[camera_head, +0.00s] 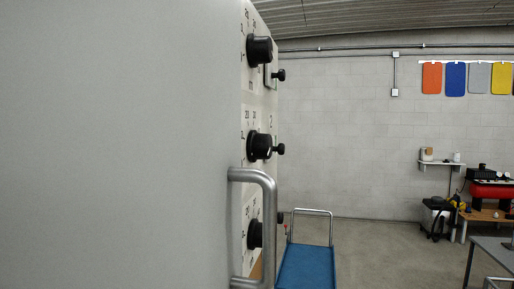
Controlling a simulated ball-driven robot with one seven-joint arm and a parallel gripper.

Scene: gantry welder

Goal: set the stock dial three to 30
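A panel face, seen at a steep angle, carries a column of black dials. The upper dial (259,50), middle dial (259,146) and lower dial (255,234) stick out to the right, with small printed numbers around them. A metal bar handle partly overlaps the lower one. I cannot tell which is dial three, or read any setting. My gripper is not in view.
A large plain grey surface (115,140) fills the left side close by. The metal bar handle (268,215) projects from it. Smaller black knobs (280,75) lie beyond the dials. A blue cart (308,268) stands on the floor behind. Open floor (385,250) lies to its right.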

